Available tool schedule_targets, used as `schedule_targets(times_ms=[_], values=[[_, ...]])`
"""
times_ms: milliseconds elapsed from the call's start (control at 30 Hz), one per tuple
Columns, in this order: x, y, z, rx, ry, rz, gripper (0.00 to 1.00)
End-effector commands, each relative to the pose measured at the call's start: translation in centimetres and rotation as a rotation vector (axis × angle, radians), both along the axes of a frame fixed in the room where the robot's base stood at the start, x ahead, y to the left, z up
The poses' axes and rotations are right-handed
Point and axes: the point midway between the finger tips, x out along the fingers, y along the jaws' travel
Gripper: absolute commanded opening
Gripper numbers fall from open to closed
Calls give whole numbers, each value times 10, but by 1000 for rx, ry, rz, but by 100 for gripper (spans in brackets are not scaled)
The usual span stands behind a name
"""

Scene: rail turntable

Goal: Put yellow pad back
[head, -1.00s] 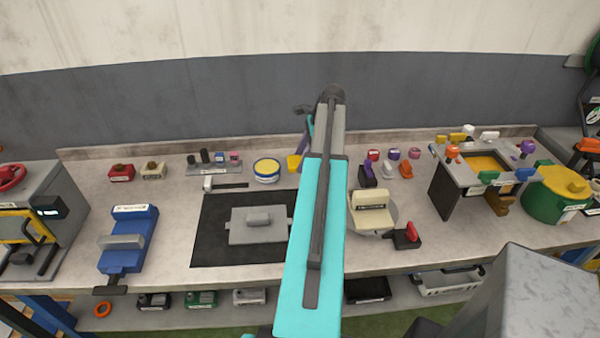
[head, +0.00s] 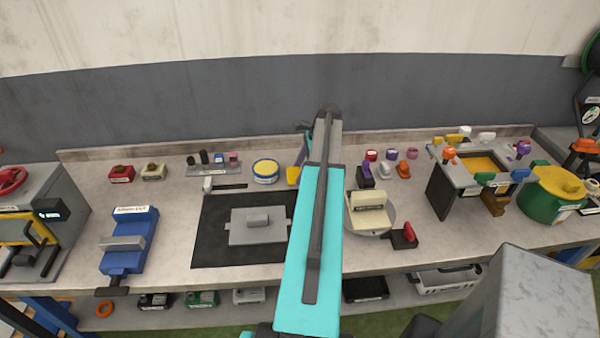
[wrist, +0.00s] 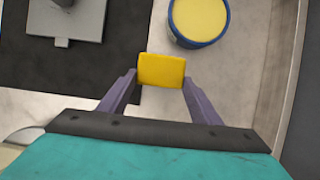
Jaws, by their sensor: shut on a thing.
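The yellow pad (wrist: 162,70) is a small block held between the two purple fingers of my gripper (wrist: 161,78) in the wrist view. In the head view the pad (head: 293,175) shows just left of my arm, which hides most of the gripper. A round blue and white tin (head: 265,172) with a yellow top stands left of the pad. In the wrist view the tin (wrist: 202,40) is above and right of the pad, apart from it. I cannot tell whether the pad touches the bench.
A black mat (head: 213,218) with a grey plate (head: 258,236) lies left of my arm. A turntable (head: 385,224) bearing a cream block is to the right. A small rack (head: 214,171) stands behind the mat. The back ledge (wrist: 292,85) runs close by.

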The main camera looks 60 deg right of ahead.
Motion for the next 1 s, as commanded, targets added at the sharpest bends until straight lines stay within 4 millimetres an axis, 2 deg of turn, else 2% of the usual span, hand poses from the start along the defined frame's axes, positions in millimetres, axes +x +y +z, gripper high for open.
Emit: schedule_targets(times_ms=[233,1000], values=[[0,0,-17,0,0,1,40],[1,1,-27,0,0,3,40]])
